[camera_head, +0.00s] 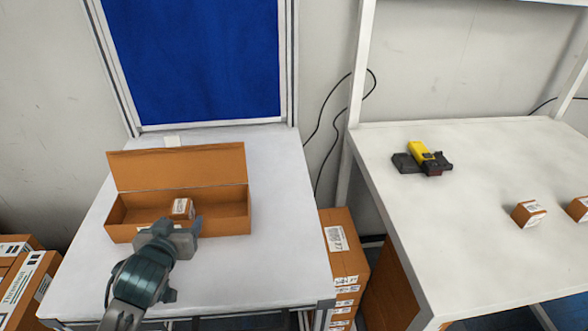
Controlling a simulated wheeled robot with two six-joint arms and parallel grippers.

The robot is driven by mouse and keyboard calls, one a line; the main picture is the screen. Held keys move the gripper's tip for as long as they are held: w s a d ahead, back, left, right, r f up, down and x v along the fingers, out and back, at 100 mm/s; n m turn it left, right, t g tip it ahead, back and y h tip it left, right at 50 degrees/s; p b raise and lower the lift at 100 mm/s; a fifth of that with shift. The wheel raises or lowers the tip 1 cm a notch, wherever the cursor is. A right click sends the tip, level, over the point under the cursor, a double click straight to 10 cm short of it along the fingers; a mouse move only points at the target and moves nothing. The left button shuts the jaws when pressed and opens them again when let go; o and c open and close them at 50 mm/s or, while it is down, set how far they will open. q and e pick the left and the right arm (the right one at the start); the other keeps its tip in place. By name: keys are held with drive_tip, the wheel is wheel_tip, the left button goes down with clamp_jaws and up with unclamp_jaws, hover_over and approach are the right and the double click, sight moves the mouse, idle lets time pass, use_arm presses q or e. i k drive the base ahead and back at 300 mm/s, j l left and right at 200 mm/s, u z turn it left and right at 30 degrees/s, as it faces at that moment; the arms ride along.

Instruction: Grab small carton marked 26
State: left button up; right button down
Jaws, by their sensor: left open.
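A small brown carton (183,208) with a white label stands inside the open long cardboard box (225,220) on the left table. The number on its label is too small to read. My left gripper (178,225) is open at the front wall of the box, just in front of the small carton. It hides part of the box's front wall. Two more small labelled cartons stand on the right table, one near its front right (528,214) and one cut by the right edge (579,208). My right gripper is not in view.
A yellow and black scanner (424,158) rests on a dark stand on the right table (470,240). The box lid stands raised at the back. Stacked cartons (343,255) fill the gap between the tables. The left table (280,260) is clear right of the box.

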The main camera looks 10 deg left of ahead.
sight(527, 214)
drive_tip(key=z, duration=1.2)
